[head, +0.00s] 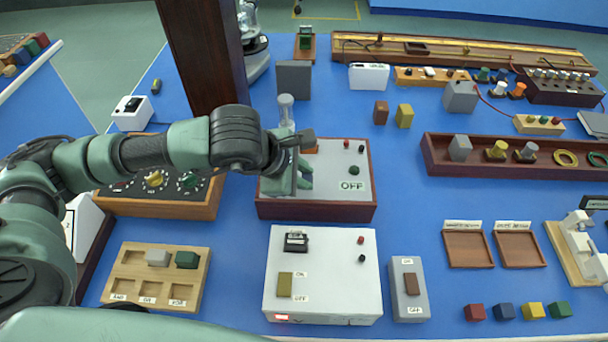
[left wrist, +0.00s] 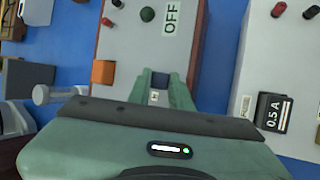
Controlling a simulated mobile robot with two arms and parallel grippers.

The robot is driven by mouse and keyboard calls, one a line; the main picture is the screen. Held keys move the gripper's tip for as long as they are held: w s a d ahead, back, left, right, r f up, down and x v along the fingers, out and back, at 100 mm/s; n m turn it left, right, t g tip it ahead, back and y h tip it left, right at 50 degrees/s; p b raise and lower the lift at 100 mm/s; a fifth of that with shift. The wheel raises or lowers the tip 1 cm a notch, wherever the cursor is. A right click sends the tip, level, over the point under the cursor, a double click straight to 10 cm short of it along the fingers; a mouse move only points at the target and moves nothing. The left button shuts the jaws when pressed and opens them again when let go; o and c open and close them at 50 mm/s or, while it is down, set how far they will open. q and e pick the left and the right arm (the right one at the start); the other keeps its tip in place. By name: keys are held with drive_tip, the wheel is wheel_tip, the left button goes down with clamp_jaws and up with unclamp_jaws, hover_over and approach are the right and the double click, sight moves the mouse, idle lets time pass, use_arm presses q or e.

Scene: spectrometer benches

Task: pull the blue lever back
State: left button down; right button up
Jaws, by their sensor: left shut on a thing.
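The switch box (head: 345,165) has a pale grey top, red-brown sides and an OFF label. It also shows in the left wrist view (left wrist: 130,42). My left gripper (head: 303,178) is over the left part of this box. In the left wrist view, its fingers (left wrist: 160,84) are shut on the dark blue lever (left wrist: 160,79). In the head view the gripper and wrist hide the lever, and its tilt cannot be told. My right gripper is not in view.
A white box (head: 330,255) with a meter and switch stands in front. A panel with knobs (head: 150,205) is at the left, under my arm. An orange block (left wrist: 103,72) sits on the switch box close to the gripper.

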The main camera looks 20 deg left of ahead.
use_arm(q)
drive_tip(key=c, duration=1.3)
unclamp_jaws()
drive_tip(key=b+v, duration=0.1)
drive_tip(key=v, duration=0.6)
drive_tip(key=shift+s+a+r, duration=0.1)
drive_tip(key=shift+s+r, duration=0.2)
